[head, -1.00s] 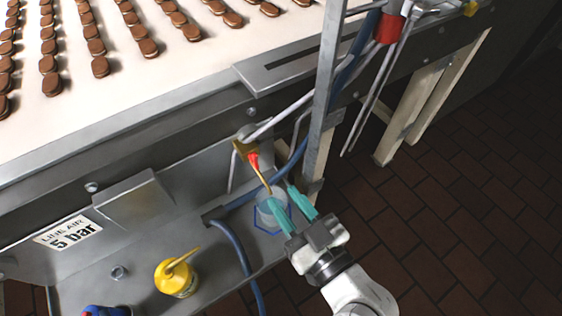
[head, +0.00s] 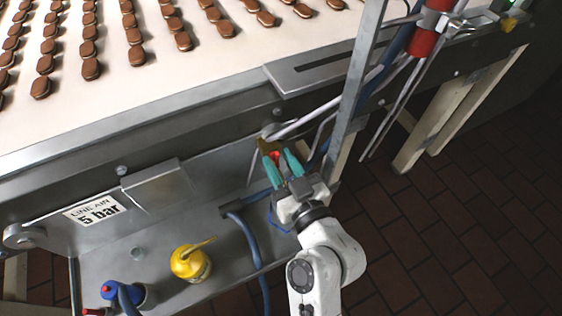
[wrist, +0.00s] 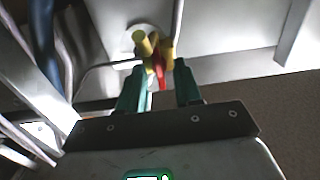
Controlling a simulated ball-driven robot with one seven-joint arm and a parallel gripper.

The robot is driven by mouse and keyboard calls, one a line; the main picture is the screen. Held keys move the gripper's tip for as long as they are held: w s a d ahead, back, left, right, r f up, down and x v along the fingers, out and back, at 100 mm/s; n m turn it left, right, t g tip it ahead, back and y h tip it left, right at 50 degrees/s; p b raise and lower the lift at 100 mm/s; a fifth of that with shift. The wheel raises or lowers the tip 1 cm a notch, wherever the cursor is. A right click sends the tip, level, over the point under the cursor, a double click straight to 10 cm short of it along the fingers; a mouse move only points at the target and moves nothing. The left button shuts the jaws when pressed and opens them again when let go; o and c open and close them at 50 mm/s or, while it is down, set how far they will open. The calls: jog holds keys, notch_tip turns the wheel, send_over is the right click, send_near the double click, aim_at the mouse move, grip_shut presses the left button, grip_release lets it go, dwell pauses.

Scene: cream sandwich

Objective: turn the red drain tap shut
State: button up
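The red drain tap (head: 276,154) is a small red lever on a brass fitting under the conveyor's edge. In the wrist view the red lever (wrist: 160,72) hangs down from the yellow-brass body (wrist: 147,45), between my two teal fingers. My gripper (head: 281,157) is at the tap, with its fingers apart on either side of the lever. In the wrist view my gripper (wrist: 160,72) shows a gap between each finger and the lever. The fingers partly hide the tap in the head view.
A yellow oil can (head: 190,262) and a blue-capped item (head: 122,294) stand on the metal shelf. A blue hose (head: 243,238) runs beside my arm. A grey upright post (head: 352,100) and pipes stand close right of my gripper. Chocolate biscuits lie on the conveyor above.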

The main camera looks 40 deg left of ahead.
grip_shut()
jog(key=shift+m, duration=0.3)
jog(key=shift+w+d+f+m+p, duration=0.15)
jog(key=shift+m+p, duration=1.4)
jog(key=shift+m, duration=2.75)
jog(key=shift+w+f+m+p, duration=0.1)
jog(key=shift+m+p, duration=1.45)
jog(key=shift+m, duration=2.75)
grip_release()
